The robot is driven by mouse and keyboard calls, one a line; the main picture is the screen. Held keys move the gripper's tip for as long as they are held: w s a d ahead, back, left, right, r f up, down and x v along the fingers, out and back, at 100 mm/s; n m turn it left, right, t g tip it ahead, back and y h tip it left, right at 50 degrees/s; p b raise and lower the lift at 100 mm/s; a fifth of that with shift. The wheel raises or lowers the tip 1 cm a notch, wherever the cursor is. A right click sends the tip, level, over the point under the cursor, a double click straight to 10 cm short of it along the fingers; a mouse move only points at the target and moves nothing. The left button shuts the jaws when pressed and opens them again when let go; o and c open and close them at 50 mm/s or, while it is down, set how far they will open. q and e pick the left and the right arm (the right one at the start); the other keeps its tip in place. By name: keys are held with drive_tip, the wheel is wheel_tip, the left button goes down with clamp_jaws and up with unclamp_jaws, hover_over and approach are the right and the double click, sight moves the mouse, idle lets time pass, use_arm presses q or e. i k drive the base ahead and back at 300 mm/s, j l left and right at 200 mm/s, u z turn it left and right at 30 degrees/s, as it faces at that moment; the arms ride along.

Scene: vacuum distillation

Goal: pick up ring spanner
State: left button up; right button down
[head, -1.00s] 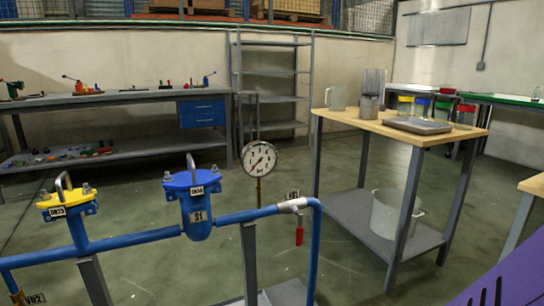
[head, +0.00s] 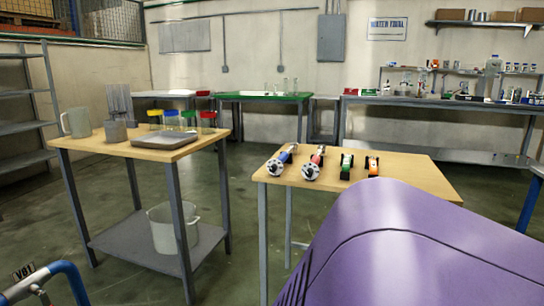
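I cannot make out a ring spanner in the head view. The nearer wooden table (head: 409,171) carries several hand tools in a row. They are a blue one with a round metal end (head: 281,161), a red one with a round metal end (head: 314,164), a green and black one (head: 347,166) and an orange and black one (head: 372,167). None of them clearly looks like a ring spanner. The table's right front part is hidden. Neither of my grippers is in view.
A second wooden table (head: 80,146) at left holds a jug (head: 76,122), a metal tray (head: 165,139) and colour-lidded containers; a white pot (head: 174,228) stands on its lower shelf. Workbenches line the back wall. Blue pipe (head: 72,280) shows at lower left. Floor between the tables is open.

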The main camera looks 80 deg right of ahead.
sight(346, 162)
drive_tip(key=k+l+z, duration=0.1)
drive_tip(key=z, duration=2.7)
